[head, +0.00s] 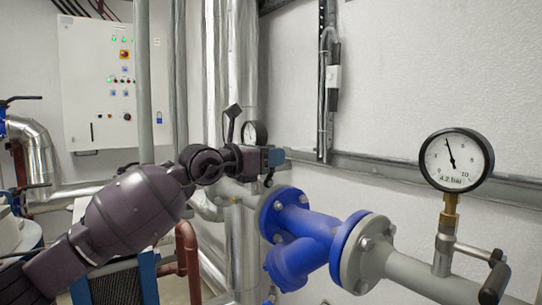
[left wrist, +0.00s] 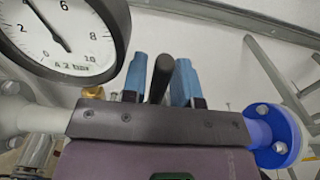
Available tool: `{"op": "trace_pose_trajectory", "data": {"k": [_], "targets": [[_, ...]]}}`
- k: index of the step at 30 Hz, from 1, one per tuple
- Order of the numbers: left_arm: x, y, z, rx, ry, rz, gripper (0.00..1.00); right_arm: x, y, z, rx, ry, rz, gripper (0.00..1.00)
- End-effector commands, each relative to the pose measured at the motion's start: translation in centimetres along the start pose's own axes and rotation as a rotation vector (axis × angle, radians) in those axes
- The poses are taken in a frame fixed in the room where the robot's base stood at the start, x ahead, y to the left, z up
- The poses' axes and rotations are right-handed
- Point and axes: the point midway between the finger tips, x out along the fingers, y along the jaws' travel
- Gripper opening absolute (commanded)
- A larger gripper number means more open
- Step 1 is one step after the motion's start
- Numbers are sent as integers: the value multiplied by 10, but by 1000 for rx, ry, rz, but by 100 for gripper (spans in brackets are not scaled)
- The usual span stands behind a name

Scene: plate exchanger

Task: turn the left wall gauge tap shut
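The left wall gauge (head: 254,133) has a round white dial with a black rim. It shows large at the upper left of the left wrist view (left wrist: 65,35), reading 4.2 bar. My left gripper (head: 274,158) is at the wall pipe just below and right of this gauge. In the left wrist view its two blue fingers (left wrist: 161,82) stand apart. The black tap handle (left wrist: 161,76) lies between them, with a narrow gap seemingly showing beside it. The tap body is hidden behind the gripper. My right gripper is not in view.
A second gauge (head: 456,160) with its own black tap handle (head: 494,283) stands at the right. A blue valve fitting (head: 300,240) with flanges is close right of my left gripper. A control cabinet (head: 110,80) and silver vertical pipes (head: 240,60) stand at the left.

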Motion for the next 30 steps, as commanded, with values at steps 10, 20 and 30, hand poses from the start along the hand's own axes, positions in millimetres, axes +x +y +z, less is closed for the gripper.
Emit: {"op": "trace_pose_trajectory", "data": {"k": [10,20,30], "targets": [[0,0,0,0,0,0,0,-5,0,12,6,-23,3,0],[-3,-1,-3,-1,-44,-2,0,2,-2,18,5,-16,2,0],[-17,0,-11,-9,-292,-4,0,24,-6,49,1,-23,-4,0]]}}
